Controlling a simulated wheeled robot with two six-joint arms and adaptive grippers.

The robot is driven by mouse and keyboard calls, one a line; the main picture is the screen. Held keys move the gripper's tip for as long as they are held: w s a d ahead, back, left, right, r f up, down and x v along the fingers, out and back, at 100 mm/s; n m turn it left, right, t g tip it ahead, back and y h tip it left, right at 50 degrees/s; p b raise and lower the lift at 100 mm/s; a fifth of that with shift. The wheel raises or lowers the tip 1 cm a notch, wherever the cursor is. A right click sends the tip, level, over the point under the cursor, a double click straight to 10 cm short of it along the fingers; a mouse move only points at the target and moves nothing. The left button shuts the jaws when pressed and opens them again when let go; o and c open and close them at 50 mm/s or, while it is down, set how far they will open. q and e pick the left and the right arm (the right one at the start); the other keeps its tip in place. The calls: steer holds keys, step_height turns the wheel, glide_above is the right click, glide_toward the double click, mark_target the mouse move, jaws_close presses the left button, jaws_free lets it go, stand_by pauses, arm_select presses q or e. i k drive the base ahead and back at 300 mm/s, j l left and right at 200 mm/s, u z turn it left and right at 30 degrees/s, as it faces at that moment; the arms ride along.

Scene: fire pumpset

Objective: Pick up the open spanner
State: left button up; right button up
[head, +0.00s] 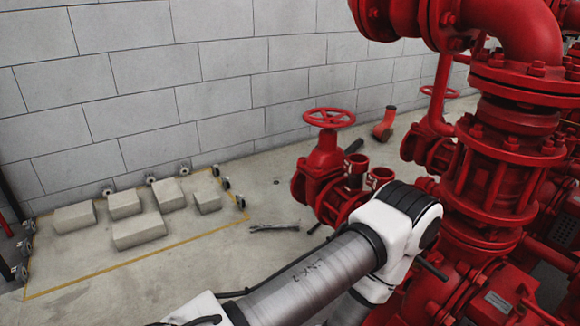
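A thin grey metal tool, which looks like the open spanner (274,228), lies flat on the concrete floor. It is right of the yellow-lined area and left of the red gate valve. Its jaw ends are too small to make out clearly. One of my arms crosses the lower middle of the head view, in front of the valve and to the right of the tool. No gripper fingers show in this view, and nothing touches the tool.
A red gate valve (325,170) stands on the floor beside the tool. Large red pump pipework (505,150) fills the right side. Several concrete blocks (139,231) sit inside a yellow floor line (135,258). A block wall (210,70) closes the back. Floor around the tool is mostly clear.

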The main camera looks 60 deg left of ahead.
mark_target(276, 226)
steer(key=i+j, duration=0.1)
steer(key=j, duration=0.65)
steer(key=i+j, duration=0.1)
steer(key=j, duration=0.65)
steer(key=i+j, duration=0.1)
steer(key=j, duration=0.65)
steer(key=i+j, duration=0.1)
steer(key=j, duration=0.6)
steer(key=i+j, duration=0.1)
steer(key=j, duration=0.65)
steer(key=i+j, duration=0.1)
steer(key=j, duration=0.65)
